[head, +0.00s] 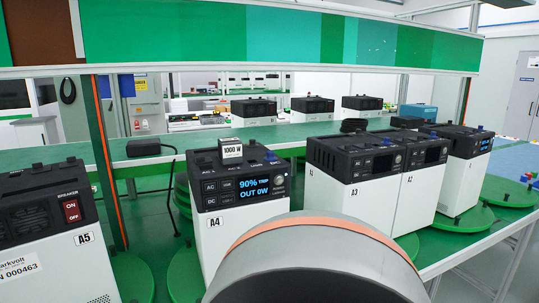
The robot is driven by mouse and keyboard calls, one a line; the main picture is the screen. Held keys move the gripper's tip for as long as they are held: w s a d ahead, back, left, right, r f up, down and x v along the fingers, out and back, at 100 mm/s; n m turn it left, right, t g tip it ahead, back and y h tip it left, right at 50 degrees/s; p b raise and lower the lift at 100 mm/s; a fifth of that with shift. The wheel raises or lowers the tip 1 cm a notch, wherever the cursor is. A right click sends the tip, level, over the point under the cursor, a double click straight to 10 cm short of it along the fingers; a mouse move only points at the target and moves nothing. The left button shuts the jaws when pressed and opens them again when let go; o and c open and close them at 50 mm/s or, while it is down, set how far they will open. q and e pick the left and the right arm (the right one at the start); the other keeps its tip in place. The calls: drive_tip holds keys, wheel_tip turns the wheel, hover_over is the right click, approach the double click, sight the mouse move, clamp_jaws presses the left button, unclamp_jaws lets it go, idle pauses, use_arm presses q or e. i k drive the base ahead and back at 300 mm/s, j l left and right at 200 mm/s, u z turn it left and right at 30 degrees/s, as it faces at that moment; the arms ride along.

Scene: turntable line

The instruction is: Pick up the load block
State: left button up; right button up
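A small block with a white front marked "1000 W" (230,151), which looks like the load block, sits on top of the power unit labelled A4 (212,240), at its back edge. The A4 display reads "90% TRIP OUT 0W". The block looks upright, and nothing is touching it from above. Neither of my grippers shows in the head view. A large grey rounded part with an orange band fills the bottom centre and hides what lies behind it.
Unit A5 (50,240) stands at the left, with a red breaker switch. Unit A3 (345,190) and others stand to the right, on green round turntables (462,220). A black adapter with a cable (138,148) lies on the green bench behind. A green panel (200,30) spans overhead.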

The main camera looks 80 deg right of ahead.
sight(230, 149)
drive_tip(key=z, duration=1.65)
